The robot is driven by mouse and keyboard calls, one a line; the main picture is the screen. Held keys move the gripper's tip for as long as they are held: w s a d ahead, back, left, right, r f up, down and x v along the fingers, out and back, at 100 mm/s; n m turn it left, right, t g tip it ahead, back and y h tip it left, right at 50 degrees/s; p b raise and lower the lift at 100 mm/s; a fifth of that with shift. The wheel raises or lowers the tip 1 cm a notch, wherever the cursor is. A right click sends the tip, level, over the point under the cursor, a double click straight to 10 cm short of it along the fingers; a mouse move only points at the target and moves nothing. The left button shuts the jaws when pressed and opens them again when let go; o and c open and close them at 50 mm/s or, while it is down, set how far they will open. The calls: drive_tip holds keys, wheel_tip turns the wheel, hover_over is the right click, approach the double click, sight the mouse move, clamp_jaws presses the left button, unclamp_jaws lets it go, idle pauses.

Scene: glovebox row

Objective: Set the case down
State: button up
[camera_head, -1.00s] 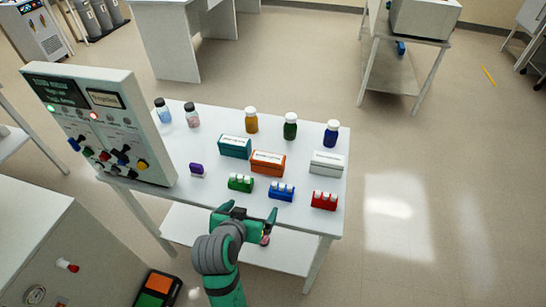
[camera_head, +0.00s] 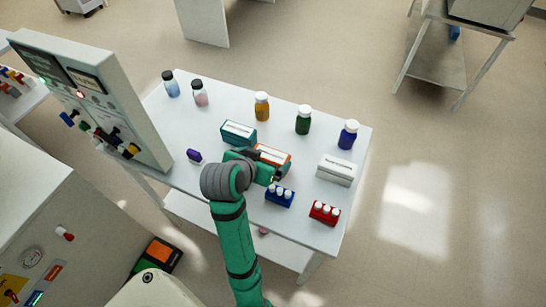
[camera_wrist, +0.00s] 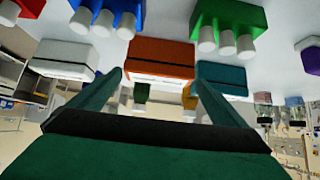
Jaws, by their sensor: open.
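The orange case (camera_head: 275,154) sits on the white table, partly covered by my gripper (camera_head: 258,166). In the wrist view the orange case (camera_wrist: 158,57) is straight ahead, and my open gripper (camera_wrist: 158,76) has its fingertips near its two sides. I cannot tell whether they touch it. A teal case (camera_head: 238,132) stands to its left and a white case (camera_head: 335,170) to its right. They also show in the wrist view, teal (camera_wrist: 222,78) and white (camera_wrist: 62,58).
A blue vial rack (camera_head: 280,197) and a red one (camera_head: 323,212) stand on the near side. A green rack (camera_wrist: 232,20) is close to my gripper. Several bottles, such as the green one (camera_head: 303,121), line the far side. A control panel (camera_head: 90,95) stands at left.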

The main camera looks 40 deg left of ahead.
sight(275, 154)
drive_tip(key=shift+x, duration=4.3)
drive_tip(key=shift+w+d+r, duration=0.1)
drive_tip(key=shift+d, duration=0.05)
drive_tip(key=c, duration=0.9)
drive_tip(key=shift+c, duration=0.2)
